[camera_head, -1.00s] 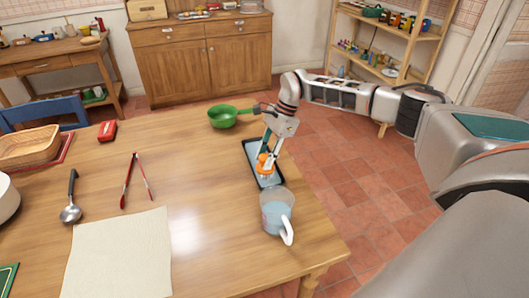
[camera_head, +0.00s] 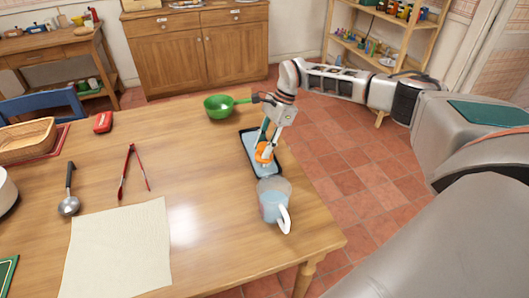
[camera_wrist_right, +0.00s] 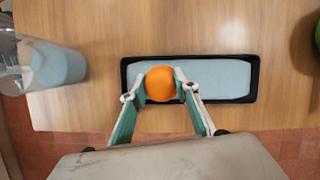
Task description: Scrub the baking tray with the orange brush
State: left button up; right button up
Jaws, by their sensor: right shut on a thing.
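The baking tray (camera_head: 251,148) is a dark-rimmed rectangle with a pale blue-grey inside. It lies near the table's right edge and spans the middle of the right wrist view (camera_wrist_right: 225,78). My right gripper (camera_head: 265,148) reaches down over it, its fingers shut on the orange brush (camera_head: 264,154). In the right wrist view the brush (camera_wrist_right: 160,84) shows as a round orange top between the fingertips, over the tray's left part. Its underside is hidden, so I cannot tell whether it touches the tray. My left gripper is not in view.
A clear mug (camera_head: 274,200) stands close to the tray's near end. A green pan (camera_head: 219,107) sits beyond its far end. Red tongs (camera_head: 127,172), a ladle (camera_head: 69,204) and a cream cloth (camera_head: 118,247) lie left. The table's middle is clear.

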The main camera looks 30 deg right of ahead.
jog(key=shift+w+d+f, duration=0.1)
jog(key=shift+w+d, duration=0.1)
jog(key=shift+w, duration=0.15)
